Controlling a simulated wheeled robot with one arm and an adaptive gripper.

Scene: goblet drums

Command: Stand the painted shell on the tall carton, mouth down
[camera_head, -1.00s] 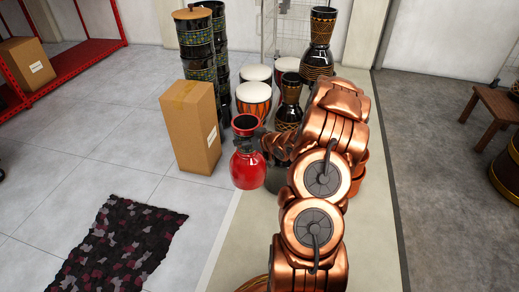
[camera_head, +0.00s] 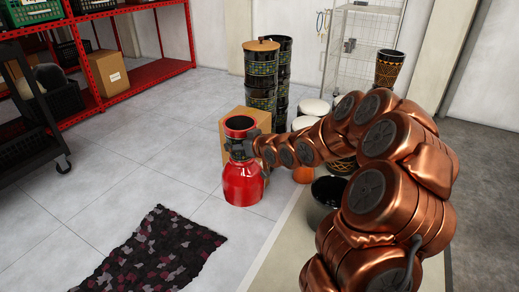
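The painted shell (camera_head: 243,184) is glossy red, upright, with its wide rounded part down and its narrower flared open end up. My gripper (camera_head: 241,148) is at its dark waist, reaching in from the right, and appears shut on it. The fingers are small and partly merge with the dark waist. The tall carton (camera_head: 225,132) is brown cardboard and stands just behind the shell. The shell and my arm hide most of its front; part of its top edge shows. I cannot tell how high the shell's bottom is above the floor.
Stacked dark patterned drums (camera_head: 261,72) stand behind the carton. More drums stand behind my arm, with a black bowl-like one (camera_head: 328,190) below it. A patterned mat (camera_head: 155,250) lies front left. A red shelf (camera_head: 150,75) and black cart (camera_head: 30,120) are left. Floor between is clear.

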